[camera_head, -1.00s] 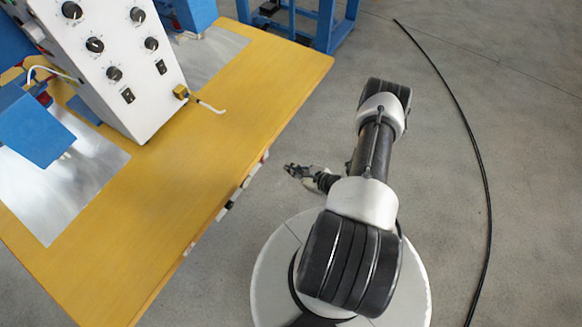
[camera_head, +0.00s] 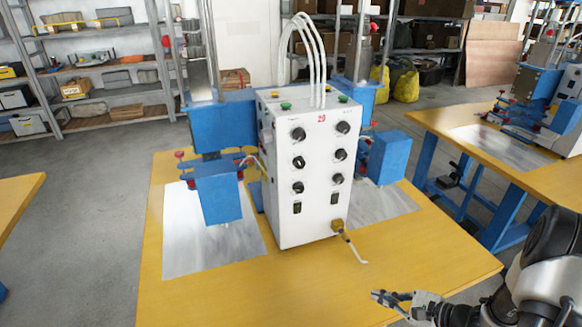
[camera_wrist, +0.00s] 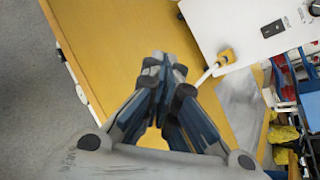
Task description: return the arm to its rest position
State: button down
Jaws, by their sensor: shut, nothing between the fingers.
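My gripper (camera_head: 390,297) shows at the lower right of the head view, in front of the near right part of the yellow table. In the wrist view my gripper (camera_wrist: 165,62) has its fingers together with nothing between them. Part of my arm (camera_head: 545,285) fills the lower right corner of the head view. The arm is bent, with the gripper pointing left in the head view. How high the gripper is above the table edge I cannot tell.
A yellow table (camera_head: 290,290) carries a white control box (camera_head: 305,175) with knobs and a blue welding unit (camera_head: 217,190) on its left. A short white hose with a brass fitting (camera_head: 338,227) sticks out of the box. Another machine table (camera_head: 455,135) stands at right; shelves (camera_head: 95,85) are behind.

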jog(key=s+a+r+n+g+h, duration=0.1)
jog(key=s+a+r+n+g, duration=0.2)
jog(key=s+a+r+n, duration=0.45)
jog(key=s+a+r+n+g+h, duration=0.15)
jog(key=a+r+n+g, duration=0.35)
jog(key=r, duration=0.6)
jog(key=s+r+n+t+h, duration=0.2)
jog(key=s+r+n+h, duration=0.1)
jog(key=s+r, duration=0.2)
jog(key=s+d+r+n+t+h, duration=0.1)
jog(key=s+r+n+t+h, duration=0.1)
jog(key=s, duration=0.7)
notch_tip(320, 180, up, 3)
jog(key=shift+n+h, duration=0.85)
jog(key=shift+n, duration=0.4)
